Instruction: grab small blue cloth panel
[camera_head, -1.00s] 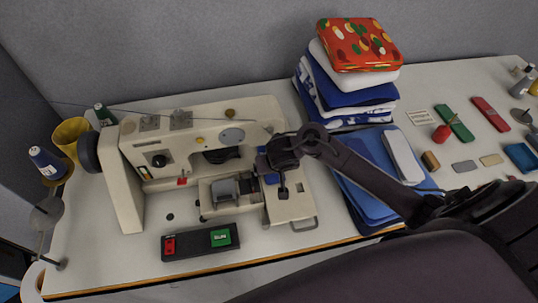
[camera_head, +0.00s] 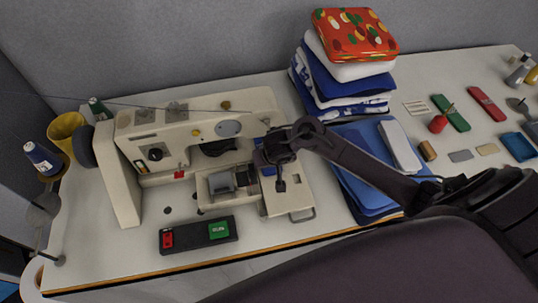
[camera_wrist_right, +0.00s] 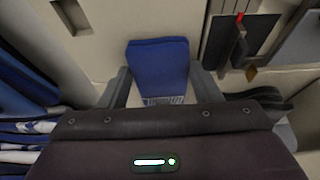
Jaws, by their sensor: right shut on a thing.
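The small blue cloth panel (camera_wrist_right: 158,62) lies between the two fingers of my right gripper (camera_wrist_right: 162,90) in the right wrist view, and the gripper is shut on it. In the head view my right gripper (camera_head: 280,184) is over the right end of the sewing machine (camera_head: 190,140), at the machine's bed. Only a bit of blue (camera_head: 267,170) shows beside the gripper there; the arm and gripper hide the rest. My left gripper is not in view.
A stack of folded cloths (camera_head: 345,75) stands behind on the right. Blue panels (camera_head: 365,190) with a white piece (camera_head: 400,147) lie right of the machine, under my right arm. A black control box (camera_head: 198,234) sits at the front edge. Small items lie far right.

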